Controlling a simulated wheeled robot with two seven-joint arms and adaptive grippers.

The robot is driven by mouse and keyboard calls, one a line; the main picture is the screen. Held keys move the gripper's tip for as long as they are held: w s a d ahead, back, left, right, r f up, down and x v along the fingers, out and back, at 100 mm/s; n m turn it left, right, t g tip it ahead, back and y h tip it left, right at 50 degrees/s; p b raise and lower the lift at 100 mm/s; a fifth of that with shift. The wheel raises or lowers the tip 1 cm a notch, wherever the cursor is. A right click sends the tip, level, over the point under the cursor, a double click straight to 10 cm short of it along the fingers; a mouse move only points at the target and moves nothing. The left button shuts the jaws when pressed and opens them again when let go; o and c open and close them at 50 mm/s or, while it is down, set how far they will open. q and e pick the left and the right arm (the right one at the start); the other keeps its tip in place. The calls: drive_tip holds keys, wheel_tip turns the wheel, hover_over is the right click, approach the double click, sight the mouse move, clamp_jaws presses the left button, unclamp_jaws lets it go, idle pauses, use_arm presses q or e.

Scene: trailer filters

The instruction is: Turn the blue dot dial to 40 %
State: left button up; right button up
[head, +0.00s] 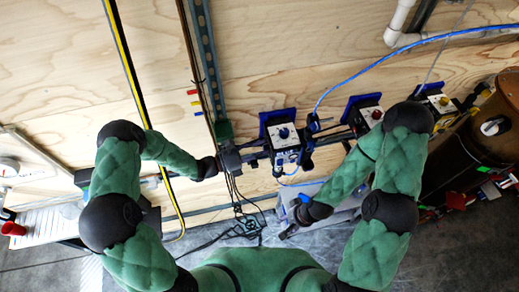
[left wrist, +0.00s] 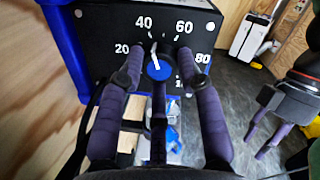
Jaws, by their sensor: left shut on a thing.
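The blue dot dial (left wrist: 159,69) is on a black panel (left wrist: 105,25) with white percent numbers, in the left wrist view. Its white pointer points up and slightly left, close to the 40 mark. My left gripper (left wrist: 160,54) is shut on the dial, with purple fingers on its left and right sides and one below it. In the head view, my left gripper (head: 262,150) reaches the box with the blue dot (head: 284,133) from the left. My right gripper (head: 288,232) is lower, apart from the box; its fingers are spread and empty in the left wrist view (left wrist: 264,138).
Similar boxes with a red dot (head: 375,115) and a yellow dot (head: 443,101) stand further right along the plywood wall (head: 270,50). A blue hose (head: 345,82) runs above the boxes. Dark cables (head: 245,220) lie on the floor below.

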use_arm(q)
drive_tip(key=shift+s+f, duration=0.1)
drive_tip(key=shift+f, duration=0.05)
drive_tip(key=o, duration=1.1)
drive_tip(key=shift+o, duration=0.2)
drive_tip(key=v, duration=1.2)
drive_tip(key=shift+d, duration=0.1)
